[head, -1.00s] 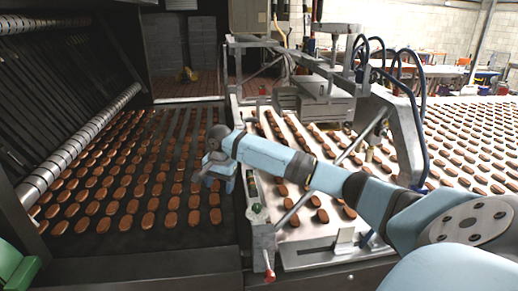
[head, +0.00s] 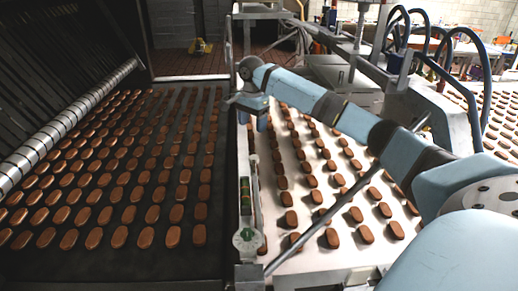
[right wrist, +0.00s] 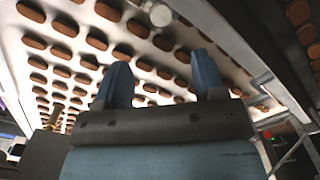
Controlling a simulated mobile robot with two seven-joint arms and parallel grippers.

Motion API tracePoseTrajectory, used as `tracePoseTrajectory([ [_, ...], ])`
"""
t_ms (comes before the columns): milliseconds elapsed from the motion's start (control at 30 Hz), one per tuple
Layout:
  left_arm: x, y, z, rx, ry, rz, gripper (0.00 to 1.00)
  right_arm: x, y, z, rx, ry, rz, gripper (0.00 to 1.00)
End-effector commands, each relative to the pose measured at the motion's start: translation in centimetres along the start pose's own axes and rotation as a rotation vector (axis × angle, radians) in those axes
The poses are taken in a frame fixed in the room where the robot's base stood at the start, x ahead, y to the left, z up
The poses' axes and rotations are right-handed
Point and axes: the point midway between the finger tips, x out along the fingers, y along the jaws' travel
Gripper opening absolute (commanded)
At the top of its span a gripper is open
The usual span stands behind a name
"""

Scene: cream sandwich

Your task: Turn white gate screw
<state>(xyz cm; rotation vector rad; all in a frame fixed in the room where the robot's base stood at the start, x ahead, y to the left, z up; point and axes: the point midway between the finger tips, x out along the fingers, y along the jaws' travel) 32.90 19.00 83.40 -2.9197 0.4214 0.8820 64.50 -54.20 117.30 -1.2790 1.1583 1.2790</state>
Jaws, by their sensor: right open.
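A short round whitish knob (right wrist: 160,15) shows at the top of the right wrist view, beyond the fingers. My right gripper (head: 250,105) is over the rail, well beyond the disc. In the right wrist view its two blue fingers (right wrist: 162,72) are apart with nothing held between them. My left gripper is not in view.
A dark belt (head: 120,263) with rows of brown biscuits lies left of the rail. A white belt (head: 300,245) with more biscuits lies right, under my right arm. A metal machine frame with blue hoses (head: 486,85) stands at the back right. A slanted metal rod (head: 325,215) crosses the white belt.

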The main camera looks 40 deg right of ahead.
Motion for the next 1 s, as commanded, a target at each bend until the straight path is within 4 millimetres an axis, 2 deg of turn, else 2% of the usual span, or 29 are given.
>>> tracePoseTrajectory([
  [133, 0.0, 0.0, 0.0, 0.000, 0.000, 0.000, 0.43, -0.2, 0.1, -0.2, 0.010, -0.001, 0.004, 0.64],
  [267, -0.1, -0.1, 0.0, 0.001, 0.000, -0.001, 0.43, 0.9, 0.1, -0.2, 0.012, -0.001, 0.007, 0.64],
  [700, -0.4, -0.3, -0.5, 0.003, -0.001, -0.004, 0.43, 9.6, 0.2, -0.2, 0.011, 0.000, 0.008, 0.64],
  [900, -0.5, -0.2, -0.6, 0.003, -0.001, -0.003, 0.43, 12.4, 0.2, -0.2, 0.011, 0.000, 0.006, 0.64],
  [1000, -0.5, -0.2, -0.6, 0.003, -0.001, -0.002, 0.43, 13.1, 0.2, -0.2, 0.011, 0.000, 0.004, 0.64],
])
